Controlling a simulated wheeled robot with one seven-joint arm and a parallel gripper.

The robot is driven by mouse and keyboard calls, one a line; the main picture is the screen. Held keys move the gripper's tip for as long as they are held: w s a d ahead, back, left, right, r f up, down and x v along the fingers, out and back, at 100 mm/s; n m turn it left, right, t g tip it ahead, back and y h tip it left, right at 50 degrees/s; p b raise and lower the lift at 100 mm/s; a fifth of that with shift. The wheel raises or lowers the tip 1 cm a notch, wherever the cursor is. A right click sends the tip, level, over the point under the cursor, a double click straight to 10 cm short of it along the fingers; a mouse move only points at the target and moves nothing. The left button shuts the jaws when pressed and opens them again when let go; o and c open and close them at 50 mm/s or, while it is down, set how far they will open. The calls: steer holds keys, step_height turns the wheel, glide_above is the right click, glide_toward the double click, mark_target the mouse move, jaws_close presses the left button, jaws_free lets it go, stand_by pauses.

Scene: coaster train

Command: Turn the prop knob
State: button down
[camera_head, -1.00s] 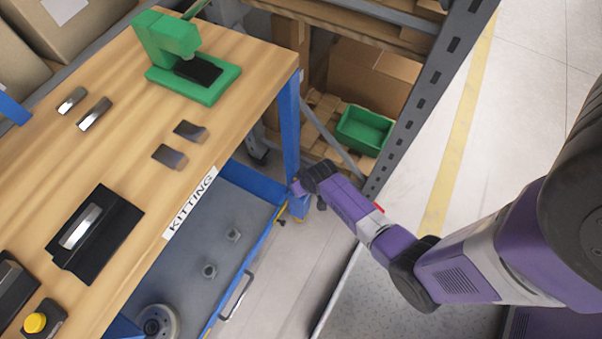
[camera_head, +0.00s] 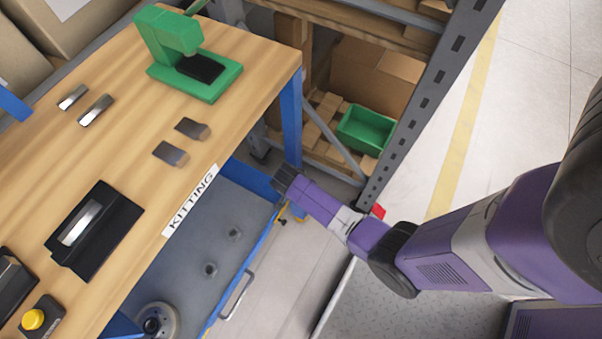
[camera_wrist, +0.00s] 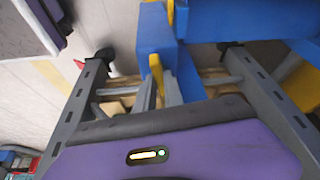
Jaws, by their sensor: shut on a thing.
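In the wrist view a yellow lever-like piece, which looks like the prop knob (camera_wrist: 157,70), stands against a blue block (camera_wrist: 155,35). The grey fingers of my gripper (camera_wrist: 160,92) are closed around its lower end. In the head view the dark end of my gripper (camera_head: 287,182) is beside the blue table leg, at the far corner of the open drawer. A small yellow bit shows just below it at the drawer's edge. The fingertips and their hold on the piece are hidden there.
The open blue drawer (camera_head: 205,240) under the wooden workbench (camera_head: 130,140) holds a few small parts and a round disc (camera_head: 157,322). A grey metal rack (camera_head: 425,95) with a green bin (camera_head: 366,130) stands close behind my gripper. Clear floor lies to the right.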

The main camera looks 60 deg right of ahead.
steer(key=shift+w+a+f+m+g+b, duration=0.1)
steer(key=shift+m+g+b, duration=0.35)
steer(key=shift+m, duration=0.7)
steer(key=shift+w+m+g+b, duration=0.1)
steer(key=shift+m+g+b, duration=0.3)
steer(key=shift+m, duration=0.75)
steer(key=shift+s, duration=0.1)
steer(key=c, duration=1.7)
jaws_free()
steer(key=shift+p+v, duration=1.15)
steer(key=shift+v, duration=2.8)
